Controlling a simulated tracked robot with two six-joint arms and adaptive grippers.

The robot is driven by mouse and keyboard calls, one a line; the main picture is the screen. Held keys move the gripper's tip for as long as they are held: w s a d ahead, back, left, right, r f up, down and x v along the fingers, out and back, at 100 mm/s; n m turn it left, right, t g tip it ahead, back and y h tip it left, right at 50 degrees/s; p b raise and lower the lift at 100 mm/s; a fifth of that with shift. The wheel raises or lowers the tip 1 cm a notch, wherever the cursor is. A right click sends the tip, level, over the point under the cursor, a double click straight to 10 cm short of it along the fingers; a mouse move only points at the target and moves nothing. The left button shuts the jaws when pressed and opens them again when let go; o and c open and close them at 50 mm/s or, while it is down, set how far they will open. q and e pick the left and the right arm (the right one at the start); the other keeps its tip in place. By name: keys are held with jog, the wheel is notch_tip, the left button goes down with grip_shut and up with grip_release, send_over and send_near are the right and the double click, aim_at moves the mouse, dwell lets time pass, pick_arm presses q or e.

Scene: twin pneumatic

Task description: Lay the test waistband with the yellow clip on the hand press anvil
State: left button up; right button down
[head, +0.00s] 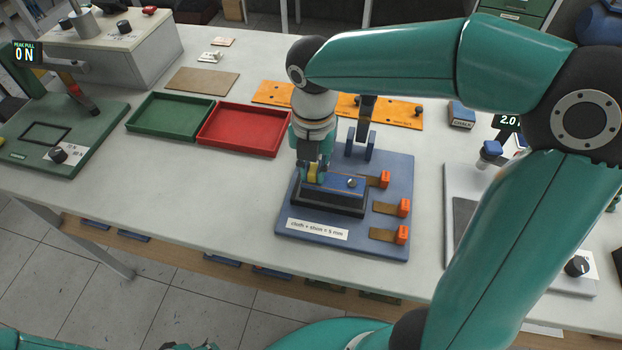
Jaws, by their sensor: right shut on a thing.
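My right gripper (314,166) points down over the blue fixture board and is shut on the yellow clip (314,172). A blue strip with a small silver stud, which looks like the waistband (340,186), lies along the top of a black block (328,202) under the fingers. The fingers hide its left end, and I cannot tell whether the clip is attached to it. A dark upright with blue feet, perhaps the hand press (362,142), stands just behind the block. Only a scrap of what may be my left gripper (192,346) shows at the bottom edge.
The blue board (284,226) carries orange-ended clamps (403,207) right of the block. Red (242,130) and green (168,116) trays stand left. An orange perforated strip (272,94) lies behind. A grey instrument (458,178) stands right. The front-left table is clear.

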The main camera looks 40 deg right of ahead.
aim_at(313, 181)
jog(key=shift+f, duration=1.6)
jog(key=shift+f, duration=0.1)
jog(key=c, duration=1.1)
grip_release()
notch_tip(313, 181, up, 12)
jog(key=shift+r+p, duration=0.15)
jog(key=shift+p, duration=0.25)
